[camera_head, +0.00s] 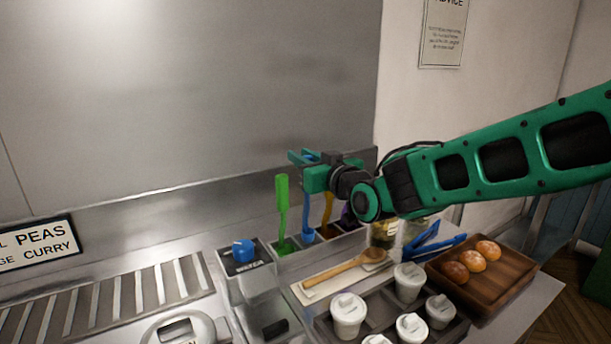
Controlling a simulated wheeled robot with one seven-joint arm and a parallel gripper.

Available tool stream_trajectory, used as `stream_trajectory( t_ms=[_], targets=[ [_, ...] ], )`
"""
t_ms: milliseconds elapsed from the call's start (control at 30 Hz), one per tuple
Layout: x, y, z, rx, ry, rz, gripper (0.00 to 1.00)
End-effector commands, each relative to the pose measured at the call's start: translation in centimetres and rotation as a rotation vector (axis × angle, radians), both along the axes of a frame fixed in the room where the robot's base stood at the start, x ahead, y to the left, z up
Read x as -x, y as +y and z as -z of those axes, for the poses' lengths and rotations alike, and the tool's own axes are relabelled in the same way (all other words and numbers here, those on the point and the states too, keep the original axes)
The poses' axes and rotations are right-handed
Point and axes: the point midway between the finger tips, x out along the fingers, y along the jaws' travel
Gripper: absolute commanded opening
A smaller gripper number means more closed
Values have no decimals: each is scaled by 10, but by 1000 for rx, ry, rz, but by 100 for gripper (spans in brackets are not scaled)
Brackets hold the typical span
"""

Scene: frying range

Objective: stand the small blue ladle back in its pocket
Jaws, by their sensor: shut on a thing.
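My gripper (303,160) is above the row of utensil pockets and shut on the small blue ladle (306,214). The ladle hangs nearly upright, with its handle top partly hidden by the jaws. Its lower end is at the blue-marked pocket (308,237); I cannot tell how deep it sits in it. A green utensil (282,208) stands in the green pocket (285,247) to the left. A yellow-orange utensil (327,210) stands just to the right, and a purple one (348,214) is beyond it, partly hidden by my arm.
A box with a blue knob (243,250) stands left of the pockets. A wooden spoon (345,268) lies in front, with several white lidded pots (348,315) nearer. Blue tongs (432,243) and a wooden tray (500,282) of buns are at right. A steel wall (200,90) rises behind.

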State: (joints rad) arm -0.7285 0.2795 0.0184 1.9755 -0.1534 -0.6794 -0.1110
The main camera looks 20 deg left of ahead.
Motion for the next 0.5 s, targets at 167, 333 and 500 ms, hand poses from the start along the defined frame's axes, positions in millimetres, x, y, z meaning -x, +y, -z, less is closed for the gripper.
stream_trajectory(
  t_ms=[167,333,500],
  targets=[
    [1,2,24,2,3,-2,0],
    [1,1,33,0,-1,-1,0],
    [1,1,33,0,-1,-1,0]
  ],
)
